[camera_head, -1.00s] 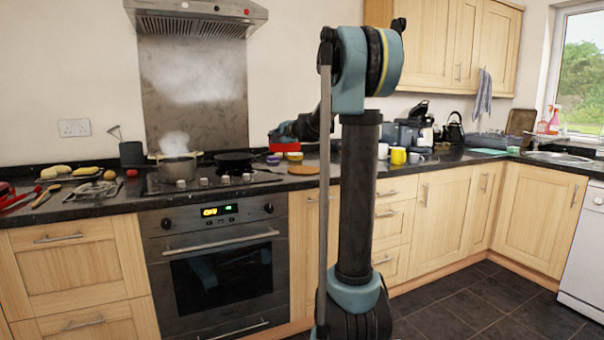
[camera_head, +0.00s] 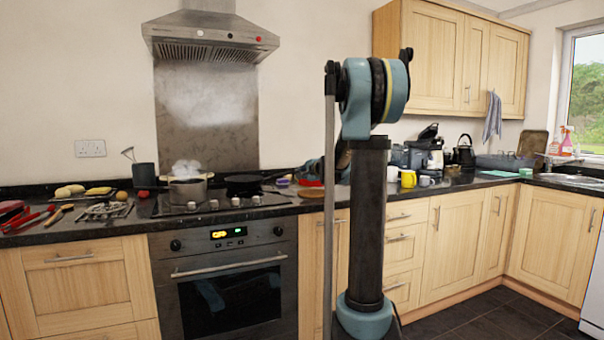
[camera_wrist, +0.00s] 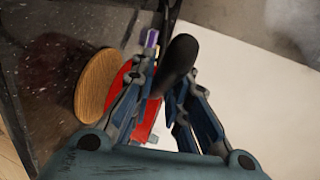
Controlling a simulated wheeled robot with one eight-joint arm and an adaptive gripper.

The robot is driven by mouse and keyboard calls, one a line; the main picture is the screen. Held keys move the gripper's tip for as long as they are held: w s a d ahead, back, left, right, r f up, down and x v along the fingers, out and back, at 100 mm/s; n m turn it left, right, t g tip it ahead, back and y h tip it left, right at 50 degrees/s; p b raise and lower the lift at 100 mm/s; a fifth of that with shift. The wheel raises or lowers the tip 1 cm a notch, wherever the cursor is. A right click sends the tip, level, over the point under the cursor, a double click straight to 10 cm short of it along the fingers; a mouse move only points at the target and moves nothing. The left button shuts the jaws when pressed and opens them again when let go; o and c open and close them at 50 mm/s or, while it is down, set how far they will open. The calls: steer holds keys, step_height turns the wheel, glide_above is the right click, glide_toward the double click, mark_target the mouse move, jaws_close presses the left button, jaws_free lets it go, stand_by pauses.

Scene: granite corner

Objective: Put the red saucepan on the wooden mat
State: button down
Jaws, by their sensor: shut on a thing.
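The red saucepan (camera_wrist: 118,88) shows in the wrist view, partly hidden behind my gripper's left finger. Its black handle (camera_wrist: 180,58) lies between the fingers of my gripper (camera_wrist: 168,85), which is shut on it. The round wooden mat (camera_wrist: 95,84) lies on the counter just left of the pan, partly overlapped by it in this view. In the head view the red saucepan (camera_head: 311,182) shows just behind and above the wooden mat (camera_head: 311,194). I cannot tell whether the pan touches the counter or mat. My column hides part of this area.
A steaming pot (camera_head: 188,189) and a dark frying pan (camera_head: 243,183) stand on the hob left of the mat. A purple-topped item (camera_head: 283,181) is close to the red pan. A yellow mug (camera_head: 408,179) stands on the counter right of my column.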

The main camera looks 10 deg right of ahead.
steer(key=shift+f, duration=2)
steer(key=c, duration=1.6)
jaws_free()
steer(key=shift+o, duration=0.2)
steer(key=shift+s, duration=0.15)
steer(key=v, duration=1.1)
steer(key=shift+s+d, duration=0.2)
steer(key=shift+s, duration=0.1)
